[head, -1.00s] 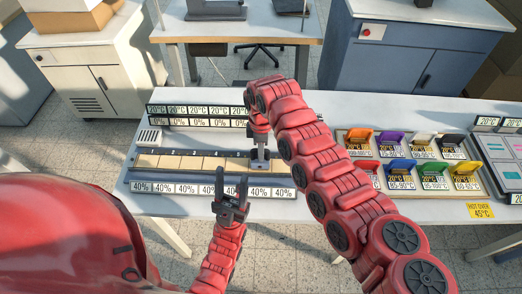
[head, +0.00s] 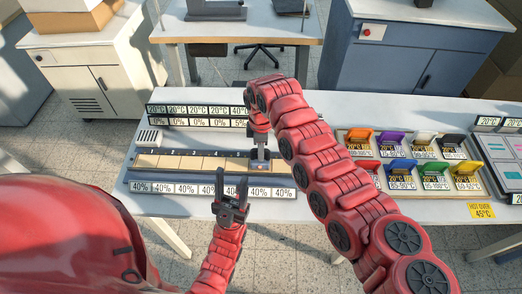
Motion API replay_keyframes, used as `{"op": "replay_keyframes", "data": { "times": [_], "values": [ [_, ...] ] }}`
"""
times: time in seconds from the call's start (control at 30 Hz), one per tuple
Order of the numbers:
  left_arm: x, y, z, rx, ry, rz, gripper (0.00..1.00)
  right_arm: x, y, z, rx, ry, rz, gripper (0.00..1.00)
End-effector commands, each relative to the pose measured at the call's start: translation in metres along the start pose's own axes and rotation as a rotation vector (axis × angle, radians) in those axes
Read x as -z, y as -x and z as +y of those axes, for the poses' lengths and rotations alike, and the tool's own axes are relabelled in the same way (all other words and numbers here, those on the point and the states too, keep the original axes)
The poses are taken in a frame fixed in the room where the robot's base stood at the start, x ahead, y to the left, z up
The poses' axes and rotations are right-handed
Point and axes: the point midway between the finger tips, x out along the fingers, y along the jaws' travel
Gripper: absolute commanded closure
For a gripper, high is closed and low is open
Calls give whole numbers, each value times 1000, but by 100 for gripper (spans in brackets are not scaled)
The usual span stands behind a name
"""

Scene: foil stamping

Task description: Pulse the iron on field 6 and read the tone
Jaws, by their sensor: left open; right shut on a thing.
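The foil strip (head: 190,163) lies along the front of the bench with a row of numbered tan fields. My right gripper (head: 260,139) is shut on the iron (head: 261,155), which is upright over the right part of the strip, at about field 6. I cannot tell if its foot touches the strip. The field under it is mostly hidden. My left gripper (head: 232,190) is open and empty in front of the strip, its fingers over the row of 40% labels (head: 180,188).
Behind the strip, a display row (head: 195,110) shows several 20°C readings and one of 40 at its right; my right arm hides the rest. A rack of coloured foil holders (head: 400,180) stands right, by a yellow "HOT OVER 45°C" sign (head: 481,210).

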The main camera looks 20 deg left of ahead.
Motion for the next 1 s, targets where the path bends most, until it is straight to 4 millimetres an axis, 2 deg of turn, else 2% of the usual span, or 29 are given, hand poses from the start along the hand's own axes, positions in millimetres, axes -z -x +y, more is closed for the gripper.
{"op": "replay_keyframes", "data": {
  "times": [0.53,1.0],
  "values": [
    [0,0,0,0,0,0,50,0,2,-1,3,0,-1,100],
    [1,-4,0,0,0,0,50,0,42,0,-1,0,1,100]
  ]
}}
